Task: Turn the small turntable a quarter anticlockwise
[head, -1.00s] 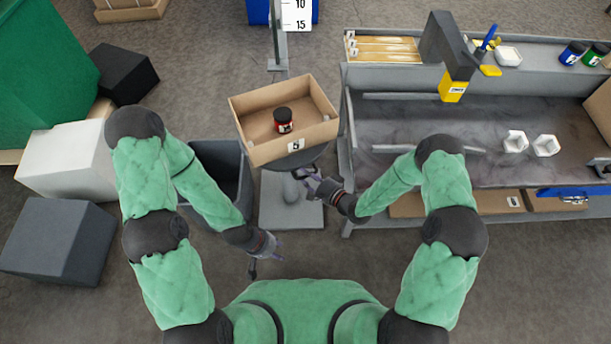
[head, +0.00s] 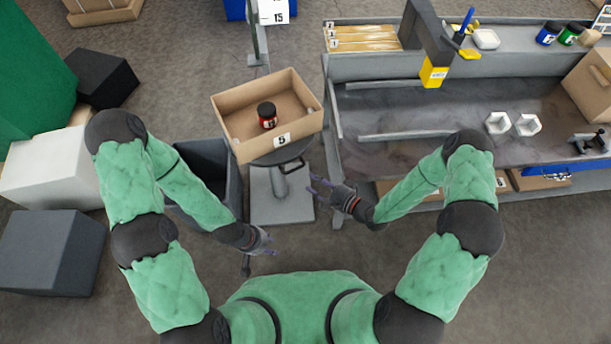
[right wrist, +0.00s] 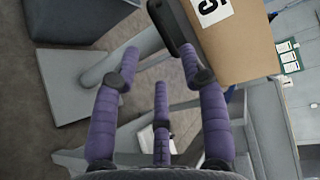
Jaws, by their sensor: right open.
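The small turntable (head: 300,150) is a dark round plate on a grey pedestal, with a dark loop handle (head: 293,165) on its near side. On it sits an open cardboard box (head: 237,148) with a "5" label, holding a red jar with a black lid (head: 267,116). My right gripper (head: 318,188) is open and empty, a little right of and nearer than the handle, apart from it. In the right wrist view, the handle (right wrist: 172,22) and box (right wrist: 240,45) are beyond the spread fingers. My left gripper (head: 266,248) hangs low, near the pedestal base; its opening is unclear.
A dark open bin (head: 232,180) stands left of the pedestal's base plate (head: 282,208). A grey workbench (head: 400,110) with white nuts and a yellow-headed tool is close on the right. Grey, white and black blocks stand at left. Floor in front of the pedestal is clear.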

